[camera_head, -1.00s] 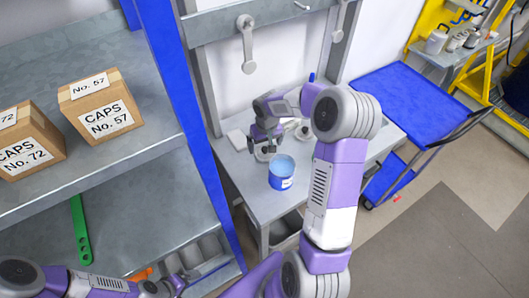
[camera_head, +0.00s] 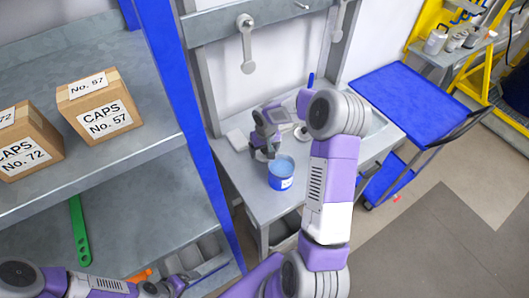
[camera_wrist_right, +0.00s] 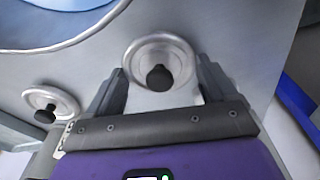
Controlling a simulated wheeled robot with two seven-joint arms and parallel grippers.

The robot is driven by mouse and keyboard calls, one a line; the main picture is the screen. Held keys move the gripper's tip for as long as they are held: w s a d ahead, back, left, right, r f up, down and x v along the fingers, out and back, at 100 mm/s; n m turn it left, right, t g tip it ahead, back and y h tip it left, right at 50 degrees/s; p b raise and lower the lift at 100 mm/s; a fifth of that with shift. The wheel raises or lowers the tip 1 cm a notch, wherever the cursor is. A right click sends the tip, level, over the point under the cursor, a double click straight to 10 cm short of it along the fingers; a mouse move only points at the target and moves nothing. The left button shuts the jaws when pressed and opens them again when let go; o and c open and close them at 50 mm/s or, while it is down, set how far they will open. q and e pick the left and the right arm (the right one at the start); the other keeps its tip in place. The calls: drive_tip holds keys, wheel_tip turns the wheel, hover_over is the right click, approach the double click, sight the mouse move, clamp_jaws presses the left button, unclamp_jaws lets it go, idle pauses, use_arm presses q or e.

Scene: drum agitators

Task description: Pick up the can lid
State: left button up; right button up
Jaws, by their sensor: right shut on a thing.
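A round metallic lid with a black knob (camera_wrist_right: 160,55) is between the fingers of my right gripper (camera_wrist_right: 158,72) in the wrist view. My right gripper (camera_head: 262,153) is shut on this lid, low over the grey table behind the blue can (camera_head: 281,174); the lid is mostly hidden in the head view. The can's rim and pale blue contents show at the top left of the wrist view (camera_wrist_right: 70,22). A second similar lid (camera_wrist_right: 50,104) lies on the table to the left in the wrist view. My left gripper (camera_head: 168,287) is at the bottom left, too small to read.
The grey table (camera_head: 258,200) has a wall behind it and a blue shelf post (camera_head: 185,85) on its left. Boxes (camera_head: 100,105) stand on the shelf. A blue cart (camera_head: 410,100) is to the right. Table surface in front of the can is clear.

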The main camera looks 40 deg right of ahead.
drive_tip(key=shift+r, duration=0.1)
wheel_tip(320, 180, up, 11)
drive_tip(key=s, duration=0.1)
drive_tip(key=s+a+r+m, duration=0.2)
drive_tip(key=s+r+m, duration=0.35)
drive_tip(key=s, duration=0.55)
drive_tip(key=shift+m+g+h, duration=0.3)
drive_tip(key=shift+m, duration=0.15)
drive_tip(key=shift+a+f+b, duration=0.2)
drive_tip(key=shift+f+b, duration=2.05)
drive_tip(key=shift+f, duration=0.85)
drive_tip(key=shift+f+b, duration=0.15)
drive_tip(key=shift+b, duration=0.25)
drive_tip(key=o, duration=0.8)
